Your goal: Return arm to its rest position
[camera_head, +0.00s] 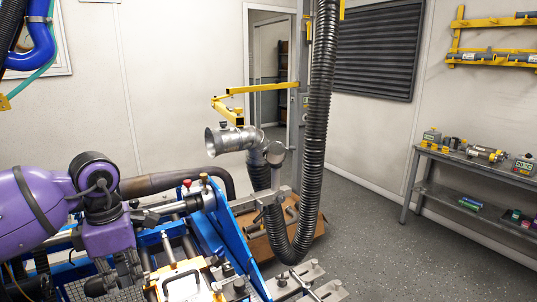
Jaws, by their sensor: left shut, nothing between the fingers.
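My purple left arm (35,205) comes in from the left, and its wrist bends down over the blue test frame. My left gripper (118,278) is dark, points down and is shut with nothing in it. It is above the left part of the frame, next to a yellow-edged plate (178,275); I cannot tell whether it touches anything. A yellow jointed arm (262,88) reaches left from a grey post. Below its end is a metal exhaust nozzle (228,140), joined to a black corrugated hose (318,110) that hangs in a loop. My right gripper is out of view.
The blue frame (205,235) with rods and clamps fills the lower left. A cardboard box (300,240) stands behind the hose. A grey shelf bench (470,165) with tools stands at right, below a yellow wall rack (490,50). The speckled floor (400,250) between is clear.

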